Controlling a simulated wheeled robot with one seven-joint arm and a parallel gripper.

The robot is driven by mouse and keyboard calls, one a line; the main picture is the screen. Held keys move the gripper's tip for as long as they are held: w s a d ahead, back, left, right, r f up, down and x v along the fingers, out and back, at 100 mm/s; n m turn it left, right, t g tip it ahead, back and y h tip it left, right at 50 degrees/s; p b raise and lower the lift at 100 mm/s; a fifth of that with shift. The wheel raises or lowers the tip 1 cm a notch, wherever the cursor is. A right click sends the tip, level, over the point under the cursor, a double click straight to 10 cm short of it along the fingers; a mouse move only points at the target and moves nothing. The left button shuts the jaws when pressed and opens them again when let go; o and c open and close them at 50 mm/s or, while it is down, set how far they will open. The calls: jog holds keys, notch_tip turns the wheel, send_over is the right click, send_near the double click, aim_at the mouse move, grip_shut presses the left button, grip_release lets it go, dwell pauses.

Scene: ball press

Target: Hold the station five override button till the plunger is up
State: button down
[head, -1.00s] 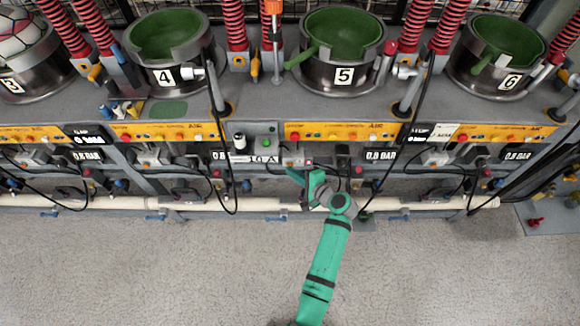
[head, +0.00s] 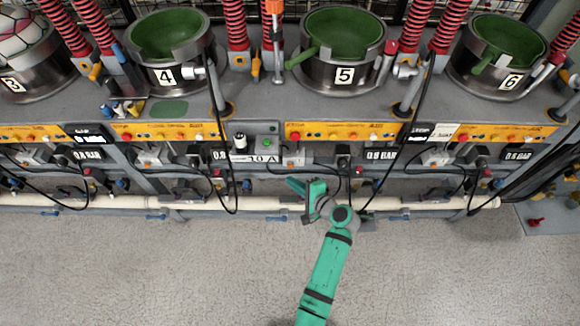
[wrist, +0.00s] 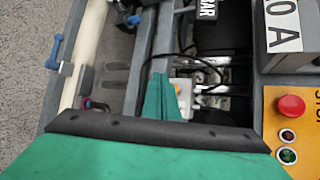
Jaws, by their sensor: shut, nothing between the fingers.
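Station five is the steel pot with a green inside (head: 343,75) marked 5, in the head view. Its orange panel (head: 345,132) sits in front of it, below in the picture. In the wrist view a red button (wrist: 291,107) stands on an orange panel beside the 10 A label. A pale box (wrist: 181,87) shows behind my fingers; I cannot tell which control is the override button. My green gripper (head: 296,186) is below the panel, near the pale pipe. Its fingers (wrist: 163,92) are shut and empty. I cannot make out the plunger's position.
Pots four (head: 166,50) and six (head: 495,55) flank station five. Black cables (head: 385,180) hang below the panels. A pale pipe (head: 250,204) runs along the front. The grey floor (head: 180,270) before it is clear.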

jog(key=shift+s, duration=1.2)
jog(key=shift+d, duration=0.1)
jog(key=s+a+f+n+t+h, duration=0.1)
jog(key=s+f+n+h, duration=0.15)
jog(key=s, duration=0.65)
jog(key=s+f+n+h, duration=0.1)
jog(key=s+f+h, duration=0.25)
jog(key=s, duration=0.65)
jog(key=s+r+n+t+h, duration=0.1)
jog(key=s+r+n+t, duration=0.1)
jog(key=s+r+n, duration=0.3)
jog(key=s+r+n+t+h, duration=0.1)
jog(key=s+r+n, duration=0.4)
jog(key=s+r, duration=0.6)
notch_tip(320, 180, up, 6)
jog(key=shift+s+a+t, duration=0.2)
jog(key=shift+s+t, duration=0.2)
jog(key=shift+t, duration=0.3)
jog(key=shift+w, duration=0.15)
